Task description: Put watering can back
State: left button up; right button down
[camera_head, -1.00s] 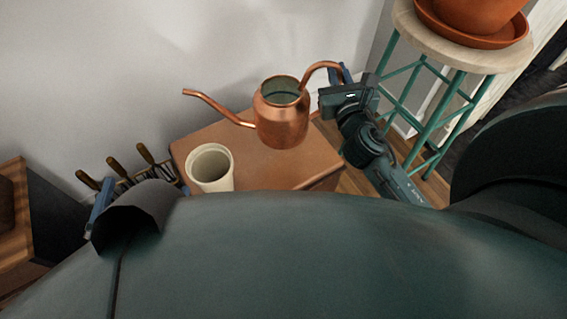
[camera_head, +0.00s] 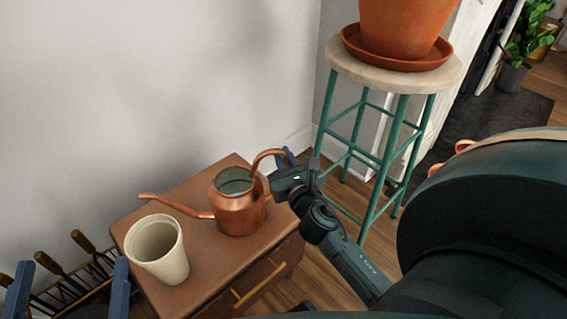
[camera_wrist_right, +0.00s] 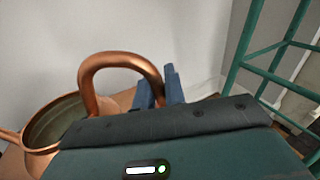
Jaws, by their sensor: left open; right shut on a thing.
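The copper watering can (camera_head: 240,212) is upright at the small brown cabinet (camera_head: 215,262), its long spout pointing left. It is on or just above the cabinet top; I cannot tell whether its base touches. My right gripper (camera_head: 283,160) is shut on the can's looped handle, coming from the right. In the right wrist view the blue fingers (camera_wrist_right: 160,88) are at the handle (camera_wrist_right: 120,60), and the can's open rim (camera_wrist_right: 58,122) shows at left. My left gripper (camera_head: 68,290) is open and empty at the lower left edge, its two blue fingers apart.
A cream cup (camera_head: 158,250) stands on the cabinet's left front, close to the spout. Fireplace tools with wooden handles (camera_head: 50,262) stand left of the cabinet. A green-legged stool (camera_head: 395,80) with a terracotta pot (camera_head: 400,25) stands at right. The wall is behind.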

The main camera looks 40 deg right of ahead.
jog(key=shift+r, duration=0.2)
jog(key=shift+f, duration=0.25)
jog(key=c, duration=1.5)
grip_release()
